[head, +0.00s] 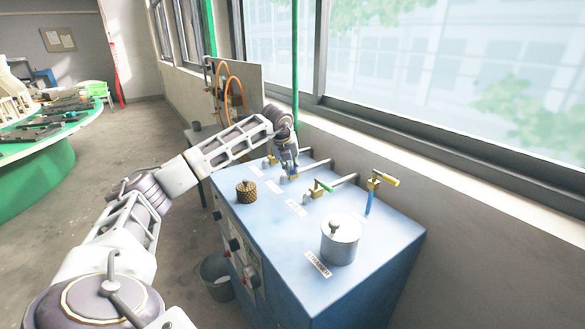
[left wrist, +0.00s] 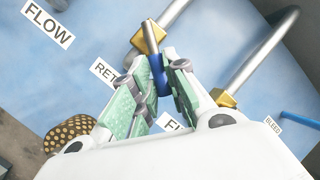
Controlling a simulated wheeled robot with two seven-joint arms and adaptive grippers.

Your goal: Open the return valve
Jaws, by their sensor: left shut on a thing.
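The return valve is a brass body (left wrist: 147,37) on a metal pipe with a blue handle (left wrist: 158,72), beside a partly covered label starting "RET" (left wrist: 105,72). My left gripper (left wrist: 165,75) has its green-padded fingers closed around the blue handle. In the head view my left gripper (head: 290,171) comes down from above onto this valve at the back of the blue cabinet (head: 385,262), hiding most of it. My right gripper is not in view.
A metal pot (head: 340,240) and a knurled brass cap (head: 246,191) stand on the cabinet top. A bucket (head: 216,275) is on the floor. The window wall is behind.

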